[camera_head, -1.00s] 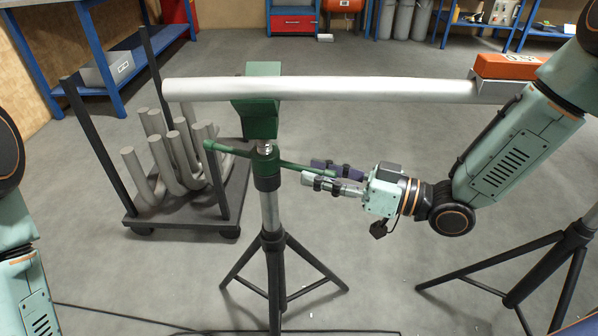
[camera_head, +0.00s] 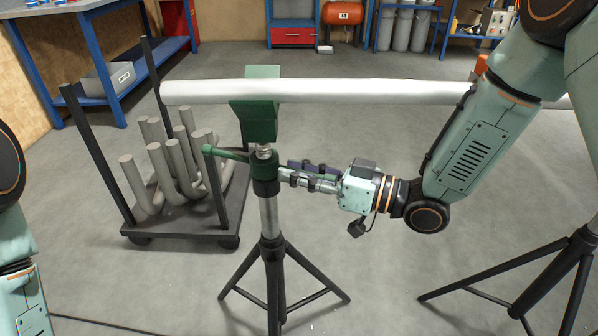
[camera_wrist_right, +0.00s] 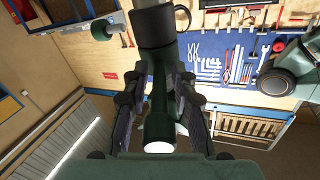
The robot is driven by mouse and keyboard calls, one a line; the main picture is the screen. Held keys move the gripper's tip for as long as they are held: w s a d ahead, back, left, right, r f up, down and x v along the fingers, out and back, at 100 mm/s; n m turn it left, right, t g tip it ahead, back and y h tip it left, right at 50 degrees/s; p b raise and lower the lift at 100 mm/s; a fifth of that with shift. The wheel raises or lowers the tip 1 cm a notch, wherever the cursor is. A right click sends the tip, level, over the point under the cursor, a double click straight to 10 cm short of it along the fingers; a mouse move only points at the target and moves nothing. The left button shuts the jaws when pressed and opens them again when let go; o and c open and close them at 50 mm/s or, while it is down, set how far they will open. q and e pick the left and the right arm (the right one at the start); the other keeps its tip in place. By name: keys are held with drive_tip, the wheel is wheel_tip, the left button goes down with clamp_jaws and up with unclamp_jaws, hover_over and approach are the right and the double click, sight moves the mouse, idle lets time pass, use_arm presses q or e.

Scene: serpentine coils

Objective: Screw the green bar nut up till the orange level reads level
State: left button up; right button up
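The green bar nut (camera_head: 266,170) sits on the near stand's post, below the green head (camera_head: 262,110) that bears the long pale pipe (camera_head: 370,92). One bar points left; the other points right, toward my right gripper (camera_head: 299,174). That gripper's fingers lie on either side of the right bar, close to the nut. In the right wrist view the bar (camera_wrist_right: 160,125) runs between the two fingers (camera_wrist_right: 160,88), which look apart; contact is unclear. Only a sliver of the orange level (camera_head: 481,66) shows behind my right arm, so its reading is hidden. My left gripper is out of view.
A cart (camera_head: 180,232) with bent grey tubes stands to the left behind the stand. The near stand's black tripod legs (camera_head: 318,272) spread below my right gripper. Another tripod (camera_head: 530,268) stands at the right. Floor between the tripods is clear.

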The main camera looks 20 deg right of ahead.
clamp_jaws()
idle(0.8)
